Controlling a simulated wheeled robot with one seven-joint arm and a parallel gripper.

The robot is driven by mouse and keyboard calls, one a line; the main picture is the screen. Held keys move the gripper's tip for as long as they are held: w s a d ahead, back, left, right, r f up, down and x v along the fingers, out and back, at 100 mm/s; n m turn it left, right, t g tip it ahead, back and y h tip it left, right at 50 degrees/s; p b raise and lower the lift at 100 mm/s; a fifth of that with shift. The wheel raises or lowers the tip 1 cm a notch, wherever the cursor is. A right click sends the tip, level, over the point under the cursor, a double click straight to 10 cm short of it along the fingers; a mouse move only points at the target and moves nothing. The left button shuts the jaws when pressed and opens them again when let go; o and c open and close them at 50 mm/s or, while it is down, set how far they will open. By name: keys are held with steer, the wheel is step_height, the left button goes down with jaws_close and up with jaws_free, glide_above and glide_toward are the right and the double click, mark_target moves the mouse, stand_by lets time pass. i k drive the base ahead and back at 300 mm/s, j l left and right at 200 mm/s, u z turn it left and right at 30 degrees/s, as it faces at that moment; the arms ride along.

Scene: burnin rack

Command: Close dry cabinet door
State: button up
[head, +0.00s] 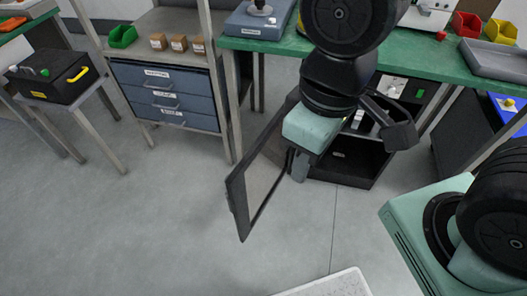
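The dry cabinet (345,165) is a dark box on the floor under the green bench. Its door (238,197) has a dark frame and a clear pane, and it stands wide open, swung out toward me on the cabinet's left side. My arm hangs in front of the cabinet and hides much of its opening. The end of my arm, with my gripper (300,167), is just right of the door's hinge-side part, over the inner side of the door. I cannot tell if it touches the door. The fingers do not show clearly enough to tell their opening.
A green bench (270,46) runs above the cabinet. A blue drawer unit (165,95) in a metal rack stands to the left. A black case (52,75) rests on a small table at far left. The grey floor (150,220) before the door is clear.

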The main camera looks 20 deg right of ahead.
mark_target(236, 197)
steer(key=j+z, duration=0.15)
steer(key=z, duration=0.3)
steer(key=j+z, duration=0.2)
steer(key=z, duration=0.2)
steer(key=j+z, duration=0.15)
steer(key=j, duration=0.3)
steer(key=k+j+z, duration=0.2)
steer(key=j, duration=0.25)
steer(key=j+z, duration=0.15)
steer(key=j, duration=0.3)
steer(key=k+j+z, duration=0.15)
steer(key=j, duration=0.25)
steer(key=k+j, duration=0.1)
steer(key=j, duration=0.35)
steer(key=k+j, duration=0.15)
steer(key=j, duration=0.25)
steer(key=k+j+u, duration=0.25)
steer(key=u, duration=0.15)
steer(key=j, duration=0.1)
